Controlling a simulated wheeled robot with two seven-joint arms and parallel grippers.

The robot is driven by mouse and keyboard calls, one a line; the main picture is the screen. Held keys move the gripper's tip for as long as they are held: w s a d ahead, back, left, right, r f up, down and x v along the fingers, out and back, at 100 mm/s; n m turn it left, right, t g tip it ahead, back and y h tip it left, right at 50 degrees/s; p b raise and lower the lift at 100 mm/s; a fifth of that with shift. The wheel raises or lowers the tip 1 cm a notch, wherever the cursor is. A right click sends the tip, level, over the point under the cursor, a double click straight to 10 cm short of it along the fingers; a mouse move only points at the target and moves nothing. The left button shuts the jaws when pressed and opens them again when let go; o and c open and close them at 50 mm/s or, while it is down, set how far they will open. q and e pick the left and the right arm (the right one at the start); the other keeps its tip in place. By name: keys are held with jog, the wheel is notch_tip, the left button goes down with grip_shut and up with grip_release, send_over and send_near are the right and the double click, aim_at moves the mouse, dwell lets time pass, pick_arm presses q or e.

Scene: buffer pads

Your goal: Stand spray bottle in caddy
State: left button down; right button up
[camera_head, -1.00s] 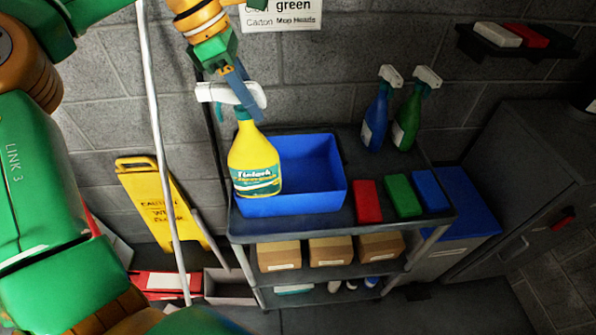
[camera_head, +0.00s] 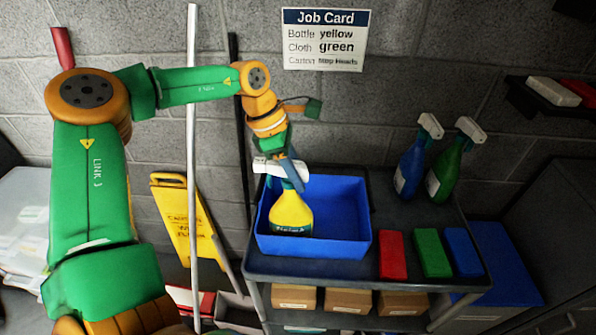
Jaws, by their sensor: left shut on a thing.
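The yellow spray bottle (camera_head: 291,213) with a white trigger head stands upright inside the blue caddy (camera_head: 345,252), in its left part. The caddy's front wall hides the bottle's lower part, so I cannot tell whether its base touches the caddy floor. My left gripper (camera_head: 291,178) comes down from above and is shut on the bottle's neck, just under the white head. My right gripper is not in view.
The caddy sits on the top shelf of a dark cart (camera_head: 300,270). Red (camera_head: 392,254), green (camera_head: 432,252) and blue (camera_head: 463,250) cloths lie right of it. Blue (camera_head: 411,168) and green (camera_head: 448,170) bottles stand behind. A job card (camera_head: 324,40) hangs above.

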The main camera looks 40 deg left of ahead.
pick_arm(q)
jog(key=shift+s, duration=0.15)
jog(key=c, duration=0.6)
grip_release()
jog(key=shift+c, duration=0.2)
jog(key=shift+d, duration=0.1)
jog(key=shift+r, duration=0.1)
